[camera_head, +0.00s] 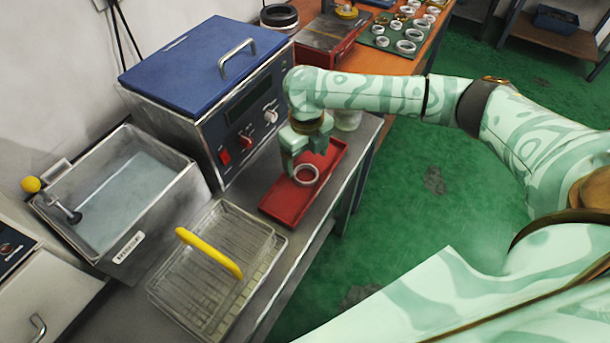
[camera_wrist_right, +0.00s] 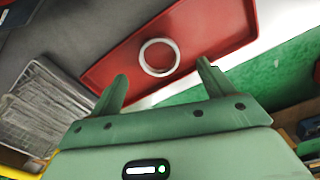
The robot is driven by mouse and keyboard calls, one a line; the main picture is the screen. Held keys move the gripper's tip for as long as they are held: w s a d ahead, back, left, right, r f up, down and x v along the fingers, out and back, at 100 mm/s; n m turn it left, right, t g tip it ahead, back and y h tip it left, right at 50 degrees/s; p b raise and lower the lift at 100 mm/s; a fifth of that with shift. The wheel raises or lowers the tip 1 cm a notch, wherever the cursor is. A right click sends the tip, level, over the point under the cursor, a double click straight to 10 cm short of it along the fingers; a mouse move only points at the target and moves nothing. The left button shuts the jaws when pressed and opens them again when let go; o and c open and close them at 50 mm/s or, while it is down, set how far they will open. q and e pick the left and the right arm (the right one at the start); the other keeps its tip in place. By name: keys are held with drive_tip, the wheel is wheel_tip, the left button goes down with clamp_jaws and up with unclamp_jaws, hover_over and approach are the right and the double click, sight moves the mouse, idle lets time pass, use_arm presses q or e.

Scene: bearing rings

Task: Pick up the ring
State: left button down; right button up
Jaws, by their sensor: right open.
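A pale metal ring (camera_head: 306,175) lies flat in a shallow red tray (camera_head: 281,208) on the metal bench. My right gripper (camera_head: 303,165) is above the tray, close to the ring, pointing down. In the right wrist view the ring (camera_wrist_right: 159,57) lies beyond and between the two fingertips of my right gripper (camera_wrist_right: 163,72), on the red tray (camera_wrist_right: 213,35). The fingers are spread wide with nothing between them, and the ring shows whole. My left gripper is not in the head view.
A wire basket (camera_head: 262,243) with a yellow handle stands left of the tray, beside a water-filled steel bath (camera_head: 190,177). A blue-lidded machine (camera_head: 165,75) stands behind the tray. More rings lie on a green mat (camera_head: 423,52) on the far wooden table.

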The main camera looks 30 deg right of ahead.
sight(306, 173)
wheel_tip(306, 173, down, 5)
drive_tip(key=shift+w+b, duration=0.1)
drive_tip(key=shift+b, duration=1)
drive_tip(key=shift+r, duration=0.2)
drive_tip(key=c, duration=1.1)
drive_tip(key=shift+o, duration=0.2)
